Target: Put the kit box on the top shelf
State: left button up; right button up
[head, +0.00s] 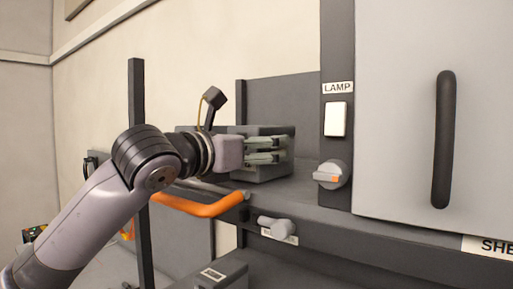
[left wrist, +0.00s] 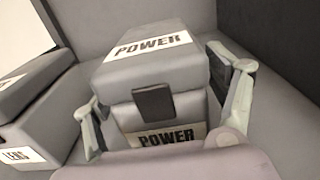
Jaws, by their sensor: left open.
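A dark grey box (head: 272,172) stands on the shelf surface (head: 308,191) in the head view, partly hidden behind my left gripper (head: 280,149). In the left wrist view, a grey box labelled POWER (left wrist: 160,75), on its top and front, has a dark latch. My left gripper (left wrist: 165,95) is open there, with one finger on each side of this box. Whether the fingers touch it I cannot tell. No label reading "kit" shows. My right gripper is not in view.
A box labelled LENS (left wrist: 30,125) stands left of the POWER box. An orange curved bar (head: 205,208) runs below my wrist. A LAMP switch (head: 336,118), a knob (head: 332,174) and a large door with a black handle (head: 443,140) are at right. A dark post (head: 137,90) stands at left.

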pick_arm(q)
jog(key=shift+s+a+b, duration=0.2)
jog(key=shift+s+b, duration=0.05)
jog(key=shift+b, duration=0.05)
jog(key=b+v, duration=0.5)
jog(key=v, duration=0.6)
jog(key=shift+s+b, duration=0.2)
jog(key=shift+b, duration=0.1)
dwell(0.4)
